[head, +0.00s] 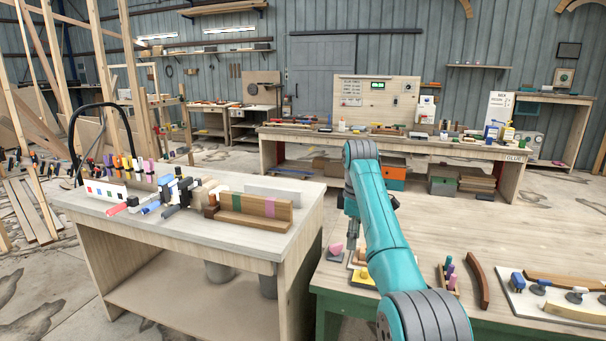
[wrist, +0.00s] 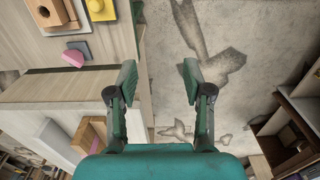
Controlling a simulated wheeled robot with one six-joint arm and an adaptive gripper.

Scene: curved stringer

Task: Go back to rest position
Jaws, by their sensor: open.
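My gripper (wrist: 159,82) is open and empty in the wrist view. Its two green-tipped fingers are well apart, with bare, stained concrete floor showing between and beyond them. In the head view, my teal arm reaches forward over the green-framed bench (head: 520,325). The dark gripper (head: 352,236) hangs down at the arm's far end, partly hidden behind the arm, near that bench's left edge. I see nothing held in it.
A pink piece (head: 336,249) and a yellow piece (head: 361,277) lie near the gripper. A curved wooden piece (head: 478,287) lies right of my arm. The left bench (head: 130,223) holds clamps and wooden blocks. A long bench (head: 400,142) stands behind. Floor lies between benches.

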